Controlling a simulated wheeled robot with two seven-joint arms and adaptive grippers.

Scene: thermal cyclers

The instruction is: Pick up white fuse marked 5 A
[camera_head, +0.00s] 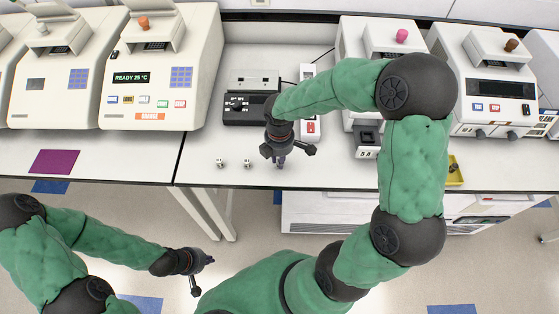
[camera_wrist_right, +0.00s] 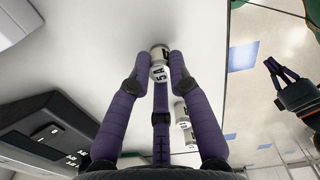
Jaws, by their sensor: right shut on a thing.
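The white fuse marked 5 A (camera_wrist_right: 158,72) shows between the fingertips of my right gripper (camera_wrist_right: 157,62) in the right wrist view, its black lettering facing the camera. My right gripper is shut on it. In the head view, the right gripper (camera_head: 281,160) is over the front of the bench, and the fuse is too small to make out there. Two other white fuses, one left (camera_head: 220,163) and one right (camera_head: 246,163), stand on the bench to its left. My left gripper (camera_head: 204,272) is open and empty, in front of the bench and below its edge.
A black device (camera_head: 245,108) stands on the bench behind the right gripper. A white strip with a red switch (camera_head: 311,127) is beside it. Thermal cyclers stand left (camera_head: 160,75) and right (camera_head: 490,85). A purple mat (camera_head: 54,161) and a yellow tray (camera_head: 455,172) lie near the front edge.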

